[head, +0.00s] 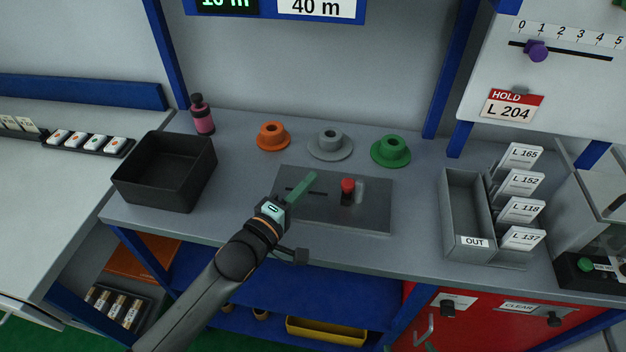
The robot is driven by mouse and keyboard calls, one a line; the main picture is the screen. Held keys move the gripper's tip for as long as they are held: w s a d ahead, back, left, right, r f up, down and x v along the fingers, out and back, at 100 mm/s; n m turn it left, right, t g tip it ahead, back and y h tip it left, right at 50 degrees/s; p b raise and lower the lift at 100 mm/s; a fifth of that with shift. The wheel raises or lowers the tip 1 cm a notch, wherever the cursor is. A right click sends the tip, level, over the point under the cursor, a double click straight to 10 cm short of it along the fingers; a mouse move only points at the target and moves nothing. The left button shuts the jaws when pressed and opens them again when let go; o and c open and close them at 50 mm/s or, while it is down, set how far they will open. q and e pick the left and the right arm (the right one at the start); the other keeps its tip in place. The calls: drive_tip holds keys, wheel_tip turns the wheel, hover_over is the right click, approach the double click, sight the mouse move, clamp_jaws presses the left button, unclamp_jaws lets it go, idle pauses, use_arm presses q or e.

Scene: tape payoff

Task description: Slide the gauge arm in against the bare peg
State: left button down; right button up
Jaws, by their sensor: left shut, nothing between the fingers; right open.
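A dark grey plate (330,216) lies on the bench with a thin slot at its left. A green bar (304,185), which looks like the gauge arm, lies slanted across that slot. To its right stand a dark post with a red top (348,186) and, close beside it, a pale grey upright cylinder (360,191); I cannot tell for sure which is the bare peg. A gap separates the bar from both. My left gripper (284,204) is shut and empty at the bar's near lower end; I cannot tell whether they touch. My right gripper is out of view.
Orange (271,136), grey (330,144) and green (390,151) flanged spools stand behind the plate. A black bin (166,174) is at the left, a pink bottle (202,116) behind it. A grey OUT tray (466,216) and label cards (521,183) are at the right.

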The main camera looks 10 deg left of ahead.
use_arm(q)
drive_tip(key=v, duration=0.8)
drive_tip(key=shift+s+d, duration=0.1)
drive_tip(key=shift+s, duration=0.3)
use_arm(e)
drive_tip(key=shift+d+f, duration=0.2)
drive_tip(key=shift+d, duration=0.05)
use_arm(q)
drive_tip(key=shift+s, duration=0.1)
use_arm(e)
drive_tip(key=shift+s, duration=0.1)
